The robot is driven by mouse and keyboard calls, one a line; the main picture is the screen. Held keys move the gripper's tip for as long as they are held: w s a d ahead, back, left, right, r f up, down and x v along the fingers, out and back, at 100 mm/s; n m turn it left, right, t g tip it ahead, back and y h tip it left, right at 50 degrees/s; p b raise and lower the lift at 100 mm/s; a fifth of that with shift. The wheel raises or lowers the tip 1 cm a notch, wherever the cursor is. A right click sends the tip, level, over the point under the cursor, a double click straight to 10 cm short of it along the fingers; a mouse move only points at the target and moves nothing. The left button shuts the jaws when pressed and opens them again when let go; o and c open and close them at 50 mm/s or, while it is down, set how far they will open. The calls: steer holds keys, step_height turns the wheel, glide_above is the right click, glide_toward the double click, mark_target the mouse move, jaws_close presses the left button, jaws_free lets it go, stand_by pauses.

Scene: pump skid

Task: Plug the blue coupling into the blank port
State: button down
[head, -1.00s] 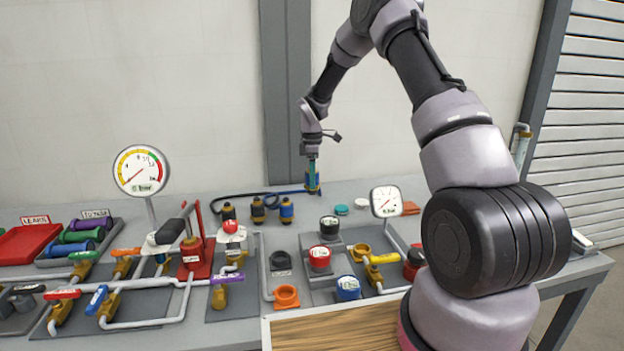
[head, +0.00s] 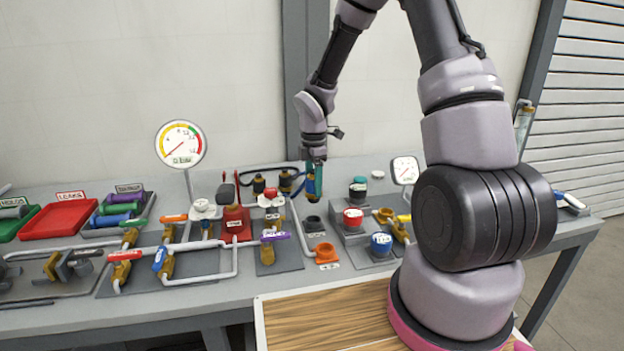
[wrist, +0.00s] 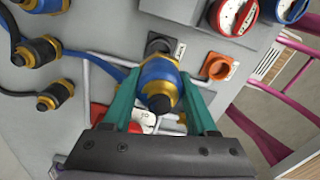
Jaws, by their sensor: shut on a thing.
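My gripper (head: 315,178) is shut on the blue coupling (wrist: 155,72), which has brass rings and a dark tip. Its teal fingers clasp both sides of it in the wrist view. In the head view the coupling (head: 310,187) hangs upright below the fingers, above the bench. A blue hose runs from it to the left. A black port (head: 312,222) and an orange port (head: 325,252) are in front of the gripper, both with small labels that I cannot read. In the wrist view the black port (wrist: 158,46) lies just beyond the coupling; which port is blank I cannot tell.
Other hose couplings (wrist: 40,50) stand left of the gripper. A red-capped block (head: 353,218) and a blue-capped one (head: 381,244) are right of the ports. A red hand pump (head: 236,218) and pipework are at left. A round gauge (head: 404,170) stands at right.

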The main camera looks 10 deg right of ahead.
mark_target(313, 198)
steer(key=shift+f, duration=2.5)
steer(key=shift+f, duration=1.75)
steer(key=shift+c, duration=0.6)
jaws_free()
step_height(313, 198, up, 11)
steer(key=shift+f, duration=0.1)
